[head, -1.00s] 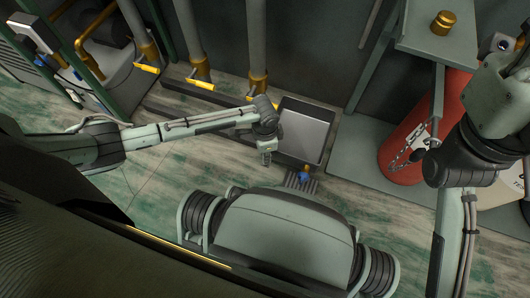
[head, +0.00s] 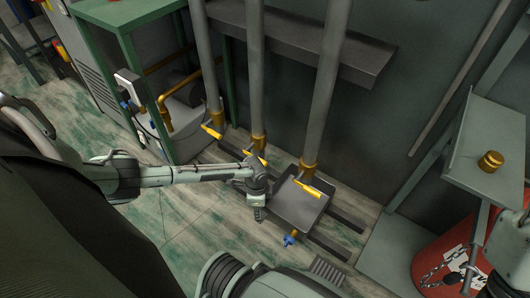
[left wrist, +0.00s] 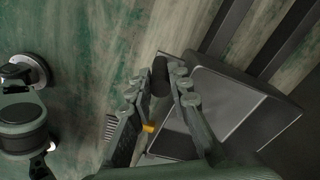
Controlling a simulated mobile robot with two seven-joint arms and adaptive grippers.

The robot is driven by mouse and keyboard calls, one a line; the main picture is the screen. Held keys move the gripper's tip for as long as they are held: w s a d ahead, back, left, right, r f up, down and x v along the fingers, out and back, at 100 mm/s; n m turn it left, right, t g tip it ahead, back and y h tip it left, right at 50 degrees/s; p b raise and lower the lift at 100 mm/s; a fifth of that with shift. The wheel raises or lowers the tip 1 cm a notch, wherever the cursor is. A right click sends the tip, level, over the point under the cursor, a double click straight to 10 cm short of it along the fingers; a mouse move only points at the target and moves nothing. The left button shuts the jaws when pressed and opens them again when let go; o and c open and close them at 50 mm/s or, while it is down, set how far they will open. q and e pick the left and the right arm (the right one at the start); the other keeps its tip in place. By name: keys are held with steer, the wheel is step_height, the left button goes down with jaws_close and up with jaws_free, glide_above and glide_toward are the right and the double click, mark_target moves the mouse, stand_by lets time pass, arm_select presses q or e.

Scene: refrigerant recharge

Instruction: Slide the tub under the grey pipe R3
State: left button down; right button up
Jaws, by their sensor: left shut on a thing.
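The tub (head: 298,208) is a shallow grey tray on the floor, with a brass outlet and blue tap (head: 289,241) at its near side. The rightmost of three grey pipes (head: 330,90), taken as R3, ends in a brass fitting with a yellow-handled valve (head: 308,188) that overlaps the tub's far part in the head view. My left gripper (head: 259,213) is at the tub's left side, shut on its edge. In the left wrist view my left fingers (left wrist: 150,95) flank the tub's side, and its grey inside (left wrist: 225,100) shows to their right.
Two more grey pipes (head: 255,70) with yellow-handled valves stand left of R3. Dark floor rails (head: 346,218) run past the tub. A floor grate (head: 327,268) lies nearer me. A red cylinder (head: 440,265) and a shelf (head: 497,150) stand at the right.

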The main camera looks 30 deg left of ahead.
arm_select(q)
steer(key=shift+a, duration=0.1)
steer(key=c, duration=1.4)
jaws_free()
step_height(320, 180, up, 12)
